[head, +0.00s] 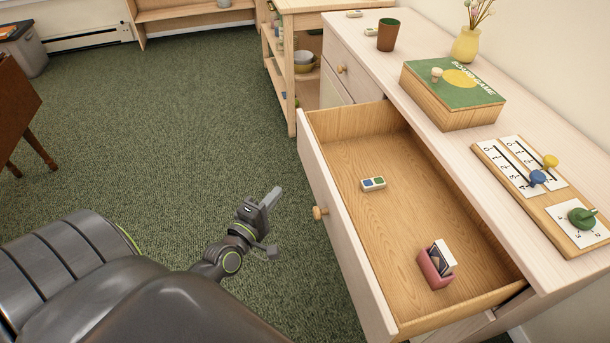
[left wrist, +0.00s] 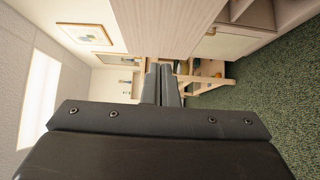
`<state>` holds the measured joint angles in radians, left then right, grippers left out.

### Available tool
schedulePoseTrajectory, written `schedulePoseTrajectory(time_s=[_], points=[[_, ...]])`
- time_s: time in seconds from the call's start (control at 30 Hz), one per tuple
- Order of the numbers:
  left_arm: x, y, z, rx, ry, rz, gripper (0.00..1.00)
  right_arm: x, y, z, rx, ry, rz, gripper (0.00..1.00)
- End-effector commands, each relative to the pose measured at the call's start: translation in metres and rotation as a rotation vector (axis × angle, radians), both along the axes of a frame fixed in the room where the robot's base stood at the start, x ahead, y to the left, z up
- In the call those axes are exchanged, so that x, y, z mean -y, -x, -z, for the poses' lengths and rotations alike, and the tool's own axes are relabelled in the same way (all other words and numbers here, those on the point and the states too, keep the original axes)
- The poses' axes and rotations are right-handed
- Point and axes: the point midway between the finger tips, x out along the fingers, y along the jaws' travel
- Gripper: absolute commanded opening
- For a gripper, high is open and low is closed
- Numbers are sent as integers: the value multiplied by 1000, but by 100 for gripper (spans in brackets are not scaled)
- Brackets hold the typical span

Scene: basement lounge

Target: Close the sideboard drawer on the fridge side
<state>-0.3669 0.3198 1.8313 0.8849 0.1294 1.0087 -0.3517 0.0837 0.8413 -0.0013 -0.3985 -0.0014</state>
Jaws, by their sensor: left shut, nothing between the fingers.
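The sideboard (head: 455,125) stands on the right with a pale wooden top. Its near drawer (head: 400,200) is pulled well out, with a round wooden knob (head: 320,212) on its front. Inside lie a small light block with blue and green squares (head: 373,184) and a pink holder with cards (head: 436,266). My left gripper (head: 272,197) is shut and empty, left of the drawer front and apart from it. In the left wrist view its fingers (left wrist: 163,82) show together, pointing away. My right gripper is in neither view.
On the sideboard top are a brown cup (head: 388,35), a board game box (head: 452,97), a scoring board (head: 555,215) and a yellow vase (head: 466,45). A shelf cart (head: 290,60) stands behind. Green carpet (head: 180,120) left of the drawer is clear.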

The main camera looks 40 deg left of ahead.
Motion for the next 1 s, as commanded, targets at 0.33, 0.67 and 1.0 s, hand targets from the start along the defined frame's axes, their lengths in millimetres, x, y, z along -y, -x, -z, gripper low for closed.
schedulePoseTrajectory(time_s=[0.33, 0.67, 1.0], points=[[-5, -68, -1, 1, -1, 0, 0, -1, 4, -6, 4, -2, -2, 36], [20, -94, 0, -1, 0, 0, 0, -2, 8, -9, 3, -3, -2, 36], [21, -95, 1, -1, -2, 0, 0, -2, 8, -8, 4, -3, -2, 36]])
